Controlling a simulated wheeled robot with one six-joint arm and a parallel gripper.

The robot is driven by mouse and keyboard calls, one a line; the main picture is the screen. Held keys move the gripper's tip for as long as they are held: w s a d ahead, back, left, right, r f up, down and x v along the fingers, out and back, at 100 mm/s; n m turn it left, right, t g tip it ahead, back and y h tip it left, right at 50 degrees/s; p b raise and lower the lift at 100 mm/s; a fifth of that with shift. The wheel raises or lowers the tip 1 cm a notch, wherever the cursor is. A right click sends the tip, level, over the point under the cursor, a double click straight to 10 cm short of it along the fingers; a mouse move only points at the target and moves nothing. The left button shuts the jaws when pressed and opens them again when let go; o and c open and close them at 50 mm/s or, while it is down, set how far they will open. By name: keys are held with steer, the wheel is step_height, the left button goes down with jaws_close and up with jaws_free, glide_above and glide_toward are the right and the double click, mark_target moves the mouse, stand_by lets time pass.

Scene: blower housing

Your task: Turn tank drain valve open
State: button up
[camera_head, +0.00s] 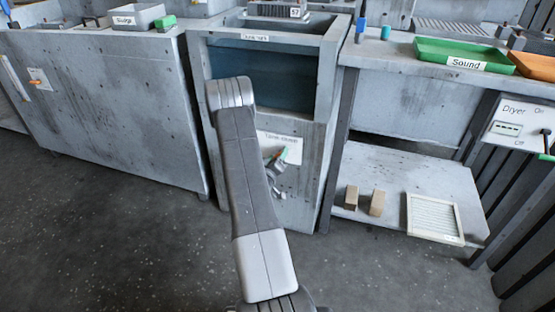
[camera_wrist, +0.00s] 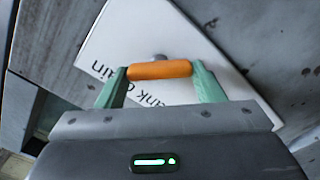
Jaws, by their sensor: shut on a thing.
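The drain valve's orange handle (camera_wrist: 160,69) is a short bar in front of a white plate (camera_wrist: 225,72) lettered "Tank drain". My gripper (camera_wrist: 162,75) has its green fingers at the two ends of the handle and is shut on it. A small grey stem shows behind the handle's middle. In the camera_head view my gripper (camera_head: 275,162) is at the plate (camera_head: 288,143) on the tank's front (camera_head: 300,205). My arm covers part of that front, and the handle is hard to make out there.
The open tank (camera_head: 336,60) holds dark blue water. To the left, a grey cabinet (camera_head: 110,110) carries another small orange handle (camera_head: 38,84). To the right, a bench shelf (camera_head: 395,185) holds two tan blocks and a white framed filter (camera_head: 435,219). The floor in front is clear.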

steer(key=n, duration=0.8)
steer(key=shift+a+f+n, duration=0.1)
steer(key=shift+f+n, duration=0.1)
steer(key=shift+n, duration=0.2)
stand_by(0.4)
steer(key=o, duration=1)
steer(key=p+v, duration=0.2)
steer(key=v, duration=1.2)
